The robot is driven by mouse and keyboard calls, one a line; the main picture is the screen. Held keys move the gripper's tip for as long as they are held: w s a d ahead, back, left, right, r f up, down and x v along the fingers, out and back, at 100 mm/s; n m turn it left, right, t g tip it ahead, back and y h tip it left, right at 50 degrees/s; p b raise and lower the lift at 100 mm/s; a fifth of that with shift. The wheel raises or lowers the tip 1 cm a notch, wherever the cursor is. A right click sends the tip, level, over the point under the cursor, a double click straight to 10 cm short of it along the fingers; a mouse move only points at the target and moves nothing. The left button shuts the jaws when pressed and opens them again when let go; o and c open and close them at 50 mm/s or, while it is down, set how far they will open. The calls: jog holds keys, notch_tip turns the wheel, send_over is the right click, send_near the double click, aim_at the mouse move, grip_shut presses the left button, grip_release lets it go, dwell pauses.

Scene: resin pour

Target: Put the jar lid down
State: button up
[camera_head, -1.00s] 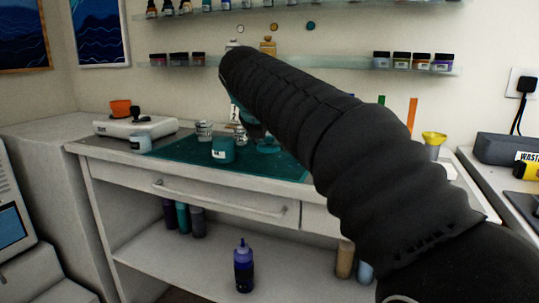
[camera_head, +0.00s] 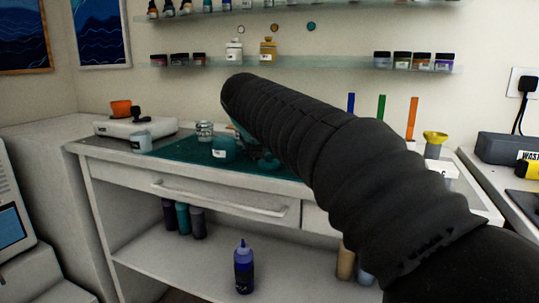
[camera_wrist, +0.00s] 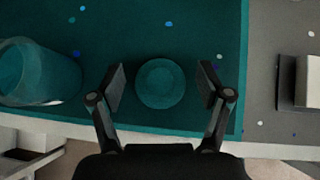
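The teal round jar lid (camera_wrist: 160,83) lies flat on the teal mat (camera_wrist: 205,20) near its front edge, by the look of the wrist view. My gripper (camera_wrist: 160,84) is open, with one finger on each side of the lid and a gap on both sides. In the head view my arm hides most of the gripper and the area around the lid.
A white scale (camera_head: 112,126) with an orange cup (camera_head: 121,109) stands at the worktop's left. A pale cup (camera_head: 141,140) and a clear glass jar (camera_head: 205,130) are behind and left of the teal jar. A yellow funnel (camera_head: 435,137) is at the right. Shelves with bottles line the wall.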

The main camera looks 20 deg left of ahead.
jog(key=shift+s+r, duration=0.25)
jog(key=shift+r, duration=0.15)
jog(key=p+v, duration=0.1)
jog(key=v, duration=1)
jog(key=shift+s, duration=0.15)
jog(key=s+d+f+m+g, duration=0.1)
jog(key=s+d+f+m, duration=0.1)
jog(key=d+f+m, duration=0.35)
jog(key=s+d+f+m, duration=0.2)
jog(key=d+m, duration=0.5)
jog(key=d, duration=0.4)
jog(key=s+d+f+m+g, duration=0.1)
jog(key=s+d+f+m, duration=0.25)
jog(key=d+m, duration=0.4)
jog(key=s+d+f+m, duration=0.6)
jog(key=s+f+m, duration=0.1)
jog(key=f+m, duration=0.1)
jog(key=s+d+f+m+g, duration=0.1)
jog(key=s+d+f+m, duration=0.5)
jog(key=s+f+m, duration=0.1)
notch_tip(320, 180, down, 2)
jog(key=shift+d+f+m, duration=0.2)
jog(key=shift+f+m, duration=0.05)
jog(key=shift+m, duration=0.55)
